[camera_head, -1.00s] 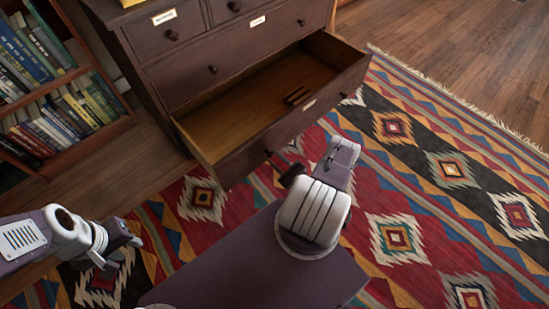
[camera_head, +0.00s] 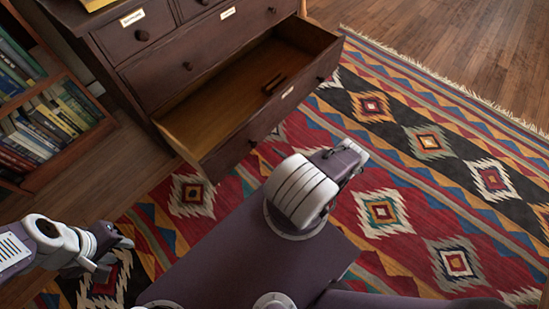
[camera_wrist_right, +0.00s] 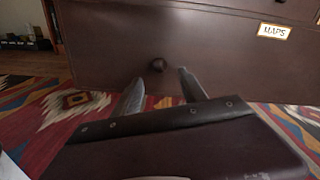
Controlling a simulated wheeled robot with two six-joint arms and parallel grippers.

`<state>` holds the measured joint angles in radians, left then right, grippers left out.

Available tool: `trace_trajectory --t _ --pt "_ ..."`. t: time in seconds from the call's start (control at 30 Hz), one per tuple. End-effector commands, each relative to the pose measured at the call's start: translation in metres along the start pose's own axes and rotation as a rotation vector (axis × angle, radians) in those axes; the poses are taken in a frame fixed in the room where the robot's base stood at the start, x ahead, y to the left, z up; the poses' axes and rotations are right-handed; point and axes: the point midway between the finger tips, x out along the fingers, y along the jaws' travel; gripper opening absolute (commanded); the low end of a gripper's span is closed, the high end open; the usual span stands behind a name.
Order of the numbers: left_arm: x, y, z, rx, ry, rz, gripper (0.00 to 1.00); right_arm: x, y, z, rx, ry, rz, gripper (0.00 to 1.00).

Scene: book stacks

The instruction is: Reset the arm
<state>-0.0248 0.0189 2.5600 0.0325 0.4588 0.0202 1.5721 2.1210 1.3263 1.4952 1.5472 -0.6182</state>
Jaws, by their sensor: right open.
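My right arm (camera_head: 300,190) rises in front of the open bottom drawer of a dark wooden chest, and its gripper cannot be made out clearly in the head view. In the right wrist view my right gripper (camera_wrist_right: 160,92) is open and empty. Its two fingers are spread in front of a drawer front (camera_wrist_right: 215,65) with a dark round knob (camera_wrist_right: 158,65) and a "MAPS" label (camera_wrist_right: 273,31). I cannot tell how near the fingertips are to the knob. My left gripper (camera_head: 118,252) is low at the left above the rug, apart from the chest, with nothing visible in it.
The bottom drawer (camera_head: 205,161) is pulled out, with a small dark item (camera_head: 273,85) inside. A bookshelf (camera_head: 75,150) full of books stands at the left. The patterned rug (camera_head: 400,165) is clear to the right, with bare wood floor (camera_head: 440,45) beyond.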

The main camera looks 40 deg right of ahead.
Motion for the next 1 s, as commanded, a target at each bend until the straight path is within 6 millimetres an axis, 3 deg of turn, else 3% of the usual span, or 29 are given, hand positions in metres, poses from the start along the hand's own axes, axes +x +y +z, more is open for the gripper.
trace_trajectory --t 0.2,0.77,0.87,1.0 --pt "-0.003 0.0 0.0 0.0 0.0 0.0 0.36 -0.015 0.001 0.0 -0.001 0.001 0.0 0.49" --pt "-0.004 0.0 0.0 0.0 0.0 0.0 0.36 -0.014 0.0 0.001 -0.003 -0.001 0.015 0.49" --pt "-0.009 0.0 -0.001 0.0 0.0 0.0 0.36 -0.005 0.0 0.02 -0.023 -0.011 0.151 0.49" --pt "-0.022 0.0 -0.002 0.0 0.0 0.0 0.36 0.014 0.014 0.08 -0.111 -0.025 0.604 0.49"
